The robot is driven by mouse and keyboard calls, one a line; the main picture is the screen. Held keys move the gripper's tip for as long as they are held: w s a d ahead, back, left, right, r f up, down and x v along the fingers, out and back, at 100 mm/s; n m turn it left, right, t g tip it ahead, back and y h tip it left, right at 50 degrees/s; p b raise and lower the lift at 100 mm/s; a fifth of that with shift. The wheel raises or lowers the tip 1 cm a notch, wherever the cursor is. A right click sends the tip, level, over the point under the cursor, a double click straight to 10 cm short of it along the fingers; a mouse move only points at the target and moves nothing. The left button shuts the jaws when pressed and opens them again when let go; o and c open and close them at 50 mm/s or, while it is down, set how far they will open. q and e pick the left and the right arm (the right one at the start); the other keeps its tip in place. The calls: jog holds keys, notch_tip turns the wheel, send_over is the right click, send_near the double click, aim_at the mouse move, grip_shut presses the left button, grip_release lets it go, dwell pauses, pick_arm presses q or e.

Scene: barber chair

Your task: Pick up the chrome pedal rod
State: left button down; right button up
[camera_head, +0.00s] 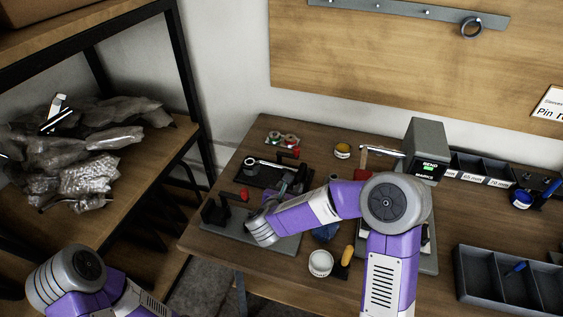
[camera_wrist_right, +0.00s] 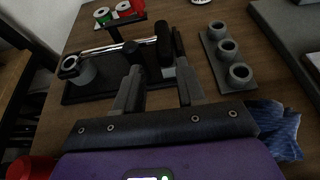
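The chrome pedal rod (camera_wrist_right: 103,49) lies across a black tray (camera_wrist_right: 92,92) in the right wrist view, with a grey ring-shaped end at left and a black grip (camera_wrist_right: 164,50) at right. It also shows in the head view (camera_head: 272,165), on the tray at the table's left rear. My right gripper (camera_wrist_right: 157,62) is open, its two fingers pointing towards the black grip, one on each side in the picture. Whether they touch it I cannot tell. In the head view the right gripper (camera_head: 296,184) is partly hidden by my arm.
Red and green spools (camera_head: 282,139) stand behind the tray. A grey block with several round sockets (camera_wrist_right: 228,48) is right of the gripper, and a blue cloth (camera_wrist_right: 274,128) is nearer. A grey bend marker box (camera_head: 426,147) and divided bins (camera_head: 507,279) stand farther right.

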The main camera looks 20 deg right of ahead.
aim_at(297, 182)
jog(key=w+d+f+b, duration=0.1)
jog(key=w+d+f, duration=0.2)
jog(key=shift+w+d+f, duration=0.1)
jog(key=shift+w, duration=0.05)
jog(key=shift+w+d+f, duration=0.1)
jog(key=shift+w+d, duration=0.15)
jog(key=shift+w, duration=0.1)
grip_shut()
